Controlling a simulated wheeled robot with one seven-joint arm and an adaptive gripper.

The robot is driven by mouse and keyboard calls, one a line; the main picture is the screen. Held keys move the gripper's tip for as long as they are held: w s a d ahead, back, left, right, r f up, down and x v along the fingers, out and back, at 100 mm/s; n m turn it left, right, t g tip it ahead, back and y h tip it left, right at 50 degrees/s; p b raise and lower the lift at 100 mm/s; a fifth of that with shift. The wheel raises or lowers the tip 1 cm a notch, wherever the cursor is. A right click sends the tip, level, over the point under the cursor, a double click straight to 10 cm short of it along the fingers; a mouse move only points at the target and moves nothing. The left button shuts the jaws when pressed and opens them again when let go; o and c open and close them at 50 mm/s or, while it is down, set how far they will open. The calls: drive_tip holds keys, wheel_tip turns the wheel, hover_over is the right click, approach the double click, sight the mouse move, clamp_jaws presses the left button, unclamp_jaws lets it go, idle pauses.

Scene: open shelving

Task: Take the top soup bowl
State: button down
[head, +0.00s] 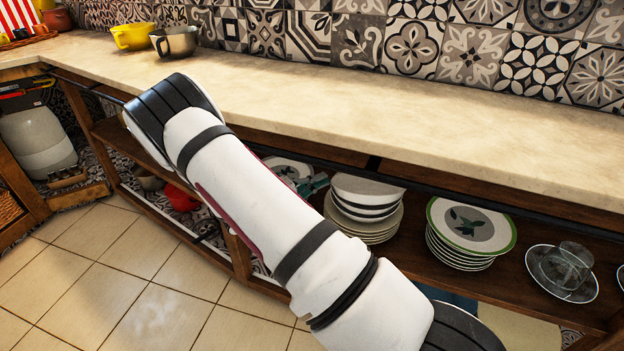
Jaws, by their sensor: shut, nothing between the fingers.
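A stack of white bowls (366,190) sits on top of a stack of plates on the open shelf under the counter. The top bowl's upper surface and right side show. My white arm crosses the middle of the view and hides the left part of the shelf. What looks like the tip of my gripper (314,185), small, teal and dark, peeks out past the arm just left of the bowls. It looks apart from them and empty. The rest of the gripper is hidden behind the arm.
A stack of green-rimmed plates (470,228) stands right of the bowls. A glass (568,262) stands on a plate farther right. The counter (420,120) overhangs the shelf.

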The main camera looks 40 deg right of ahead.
drive_tip(key=shift+s, duration=0.15)
drive_tip(key=shift+s+d+p, duration=0.25)
drive_tip(key=shift+s+p, duration=0.05)
drive_tip(key=shift+s, duration=0.65)
drive_tip(key=shift+w, duration=0.15)
